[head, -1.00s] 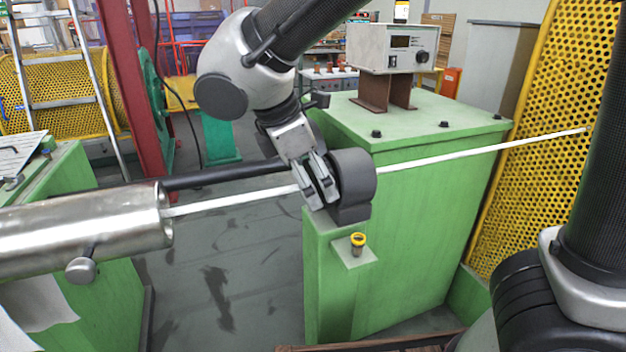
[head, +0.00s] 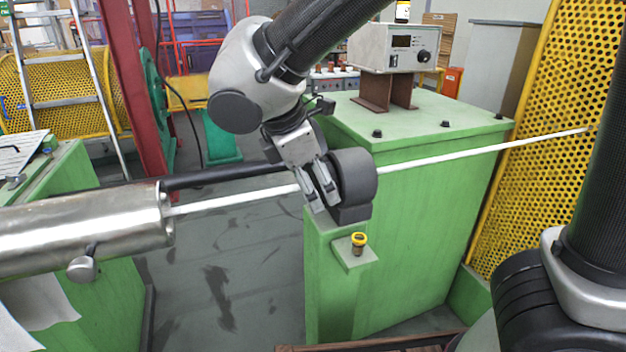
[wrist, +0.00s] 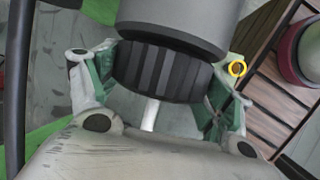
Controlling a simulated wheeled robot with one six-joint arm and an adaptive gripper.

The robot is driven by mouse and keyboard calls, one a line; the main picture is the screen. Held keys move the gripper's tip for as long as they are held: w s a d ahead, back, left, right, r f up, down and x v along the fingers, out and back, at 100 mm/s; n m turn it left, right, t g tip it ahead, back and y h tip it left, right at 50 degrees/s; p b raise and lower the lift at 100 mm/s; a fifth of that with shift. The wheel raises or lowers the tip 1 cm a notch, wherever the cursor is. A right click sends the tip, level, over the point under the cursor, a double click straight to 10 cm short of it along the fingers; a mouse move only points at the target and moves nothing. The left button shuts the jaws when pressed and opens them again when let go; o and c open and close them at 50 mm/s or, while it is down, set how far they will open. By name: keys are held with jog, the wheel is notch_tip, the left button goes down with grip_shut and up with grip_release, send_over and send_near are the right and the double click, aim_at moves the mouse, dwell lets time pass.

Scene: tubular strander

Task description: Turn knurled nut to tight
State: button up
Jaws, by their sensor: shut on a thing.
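The knurled nut (wrist: 160,72) is a dark grey ribbed ring on the face of a round grey housing (head: 356,175), seen close in the wrist view. In the head view my gripper mostly hides the nut. My gripper (head: 322,200) is shut on the nut, one finger on each side of it. Both fingers with their green inner pads also show in the wrist view (wrist: 158,85). A white rod (head: 240,200) runs through the housing and the nut.
A steel tube (head: 80,230) with a side knob lies at the left. The housing sits on a green cabinet (head: 430,220). A small yellow-topped fitting (head: 358,243) stands just below it. A control box (head: 392,48) is on top. Yellow perforated guarding (head: 530,130) stands at the right.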

jog(key=shift+s+f+m+t+y, duration=0.15)
jog(key=shift+m+t+y, duration=0.2)
jog(key=shift+t, duration=0.95)
jog(key=shift+s+r+m+t+y, duration=0.1)
jog(key=shift+m+t+y, duration=0.2)
jog(key=shift+t, duration=1)
jog(key=shift+d, duration=0.1)
jog(key=o, duration=1)
jog(key=v, duration=1.2)
jog(key=shift+s+f, duration=0.1)
jog(key=shift+f, duration=0.05)
